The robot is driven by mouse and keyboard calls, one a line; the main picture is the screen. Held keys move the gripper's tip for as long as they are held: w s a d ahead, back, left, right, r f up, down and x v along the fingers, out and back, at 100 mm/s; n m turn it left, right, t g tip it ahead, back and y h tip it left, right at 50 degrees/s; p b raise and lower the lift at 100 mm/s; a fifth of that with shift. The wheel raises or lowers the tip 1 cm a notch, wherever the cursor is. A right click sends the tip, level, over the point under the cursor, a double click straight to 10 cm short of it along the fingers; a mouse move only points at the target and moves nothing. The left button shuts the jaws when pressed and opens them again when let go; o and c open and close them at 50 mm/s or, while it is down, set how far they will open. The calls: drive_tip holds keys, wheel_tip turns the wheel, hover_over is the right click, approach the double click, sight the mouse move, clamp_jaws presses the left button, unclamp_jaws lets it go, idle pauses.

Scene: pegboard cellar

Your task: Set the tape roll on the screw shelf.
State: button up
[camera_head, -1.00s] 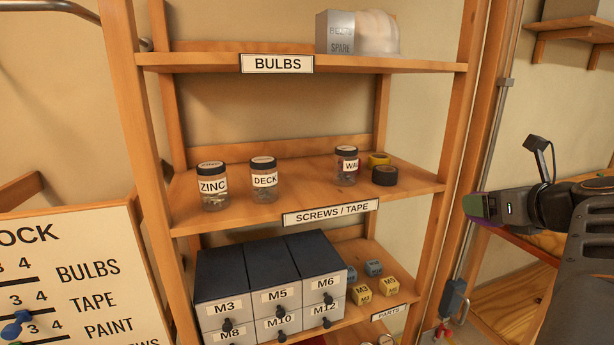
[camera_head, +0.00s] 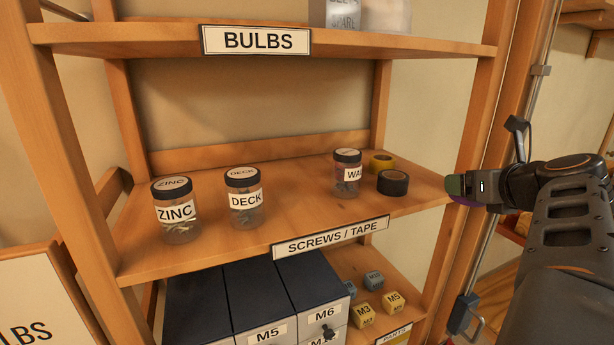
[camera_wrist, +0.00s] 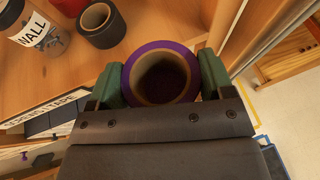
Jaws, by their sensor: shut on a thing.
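A purple tape roll (camera_wrist: 129,82) with a tan core is held between the two green fingers of my gripper (camera_wrist: 160,85) in the wrist view. In the head view my gripper (camera_head: 458,190) is at the right end of the screw shelf (camera_head: 290,218), close to its right post; only a purple sliver of the roll shows under the fingertip. The shelf carries the label SCREWS / TAPE (camera_head: 331,237). The wrist view shows the black roll (camera_wrist: 101,28) just beyond the held roll.
The WALL jar (camera_head: 346,174) stands left of the tape rolls. The DECK jar (camera_head: 243,198) and ZINC jar (camera_head: 176,211) stand further left. Bare shelf lies between the DECK and WALL jars. The bulbs shelf (camera_head: 150,37) is above; dark drawers (camera_head: 262,292) are below.

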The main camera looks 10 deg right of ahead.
drive_tip(key=shift+w+r, duration=0.15)
drive_tip(key=shift+w, duration=0.5)
drive_tip(key=p, duration=0.6)
hover_over(417, 179)
drive_tip(key=shift+s, duration=0.15)
drive_tip(key=shift+w, duration=0.35)
drive_tip(key=shift+f+b, duration=0.35)
drive_tip(key=shift+f, duration=1.5)
drive_tip(key=shift+f, duration=0.1)
drive_tip(key=o, duration=0.7)
drive_tip(key=shift+c, duration=0.2)
